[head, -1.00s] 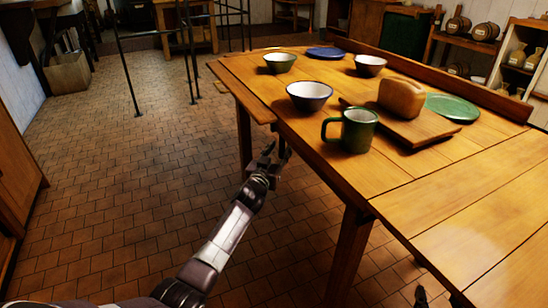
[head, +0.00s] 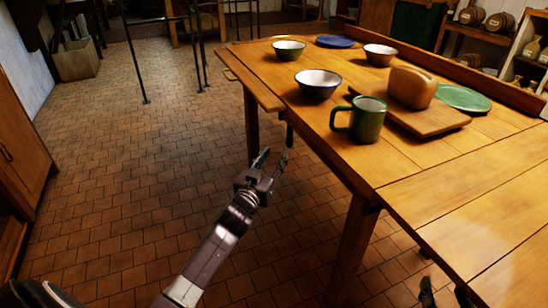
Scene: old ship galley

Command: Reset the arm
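My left gripper (head: 275,156) is in the middle of the head view, beside the left edge of the wooden table (head: 480,205), over the tiled floor. Its two fingers are spread apart with nothing between them. My arm reaches up to it from the bottom left. Part of my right gripper (head: 427,291) shows as a dark tip at the bottom edge, by the table's near side. The rest of it is hidden or out of frame, so its opening cannot be told.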

